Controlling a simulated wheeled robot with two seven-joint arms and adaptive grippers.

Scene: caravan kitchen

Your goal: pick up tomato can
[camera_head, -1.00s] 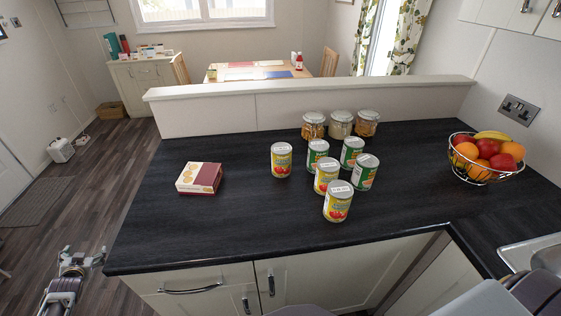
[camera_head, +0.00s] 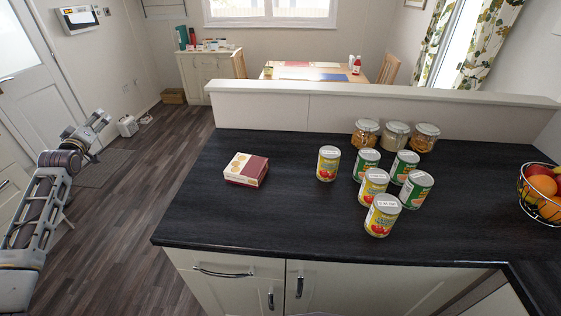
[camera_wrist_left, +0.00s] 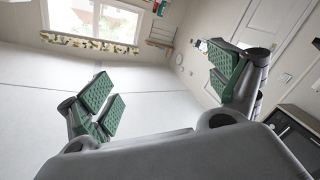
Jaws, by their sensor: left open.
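Several cans stand upright on the dark counter in the head view. Three have yellow labels with red tomatoes: one apart at the left (camera_head: 328,164), one in the middle (camera_head: 373,187) and one at the front (camera_head: 382,216). Three green-labelled cans (camera_head: 416,190) stand beside them. I cannot read the labels clearly. My left gripper (camera_head: 97,124) is raised over the floor, left of the counter and well away from the cans. In the left wrist view its green-padded fingers (camera_wrist_left: 165,86) are spread, with nothing between them. No can shows there. My right gripper is not in view.
A cream and maroon box (camera_head: 247,169) lies on the counter's left part. Lidded jars (camera_head: 396,135) stand behind the cans, before a low white partition (camera_head: 300,108). A wire fruit basket (camera_head: 541,195) is at the right edge. The counter's front left (camera_head: 250,222) is bare.

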